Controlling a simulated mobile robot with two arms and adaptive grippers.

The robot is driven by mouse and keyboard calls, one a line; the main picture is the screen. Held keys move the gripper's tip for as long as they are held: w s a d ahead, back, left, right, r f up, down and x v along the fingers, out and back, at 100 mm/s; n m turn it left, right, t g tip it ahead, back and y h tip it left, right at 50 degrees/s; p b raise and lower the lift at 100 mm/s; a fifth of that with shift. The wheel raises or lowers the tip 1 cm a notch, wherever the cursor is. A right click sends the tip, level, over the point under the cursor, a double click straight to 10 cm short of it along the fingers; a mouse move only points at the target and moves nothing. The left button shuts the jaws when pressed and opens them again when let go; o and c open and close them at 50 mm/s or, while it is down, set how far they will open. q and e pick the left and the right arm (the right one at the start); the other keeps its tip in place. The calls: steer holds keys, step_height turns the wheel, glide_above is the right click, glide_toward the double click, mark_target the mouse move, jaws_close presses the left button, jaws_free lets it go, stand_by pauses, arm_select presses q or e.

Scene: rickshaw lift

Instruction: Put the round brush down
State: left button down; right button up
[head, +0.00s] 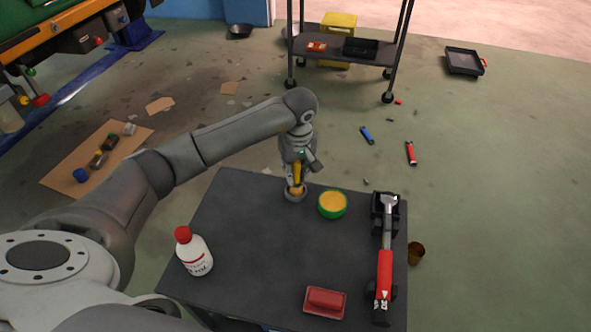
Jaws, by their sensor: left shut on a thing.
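My left gripper (297,172) is at the far edge of the dark table (255,250), pointing down. It is shut on the round brush (295,195), which shows as a small round grey and yellowish piece under the fingers. The fingers hide much of the brush. The brush is at the table's far edge, just left of a green and yellow round tin (332,204). I cannot tell whether it touches the table top. My right gripper is not in view.
On the table are a white bottle (195,255) with a red cap, a red block (325,301) and a red-handled tool (386,250). The table's middle is clear. A shelf cart (340,48) stands behind. Small items (411,153) lie on the floor.

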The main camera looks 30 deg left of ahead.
arm_select(q)
steer(key=shift+f, duration=0.1)
steer(key=c, duration=1.7)
jaws_free()
steer(key=o, duration=0.4)
steer(key=shift+o, duration=0.2)
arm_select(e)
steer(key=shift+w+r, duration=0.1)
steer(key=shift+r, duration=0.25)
arm_select(q)
steer(key=r, duration=0.3)
steer(key=r+p, duration=0.1)
steer(key=r, duration=0.3)
steer(key=s+r, duration=0.1)
steer(key=r, duration=0.3)
steer(key=shift+d, duration=0.4)
steer(key=shift+d+r, duration=0.1)
steer(key=shift+r, duration=0.5)
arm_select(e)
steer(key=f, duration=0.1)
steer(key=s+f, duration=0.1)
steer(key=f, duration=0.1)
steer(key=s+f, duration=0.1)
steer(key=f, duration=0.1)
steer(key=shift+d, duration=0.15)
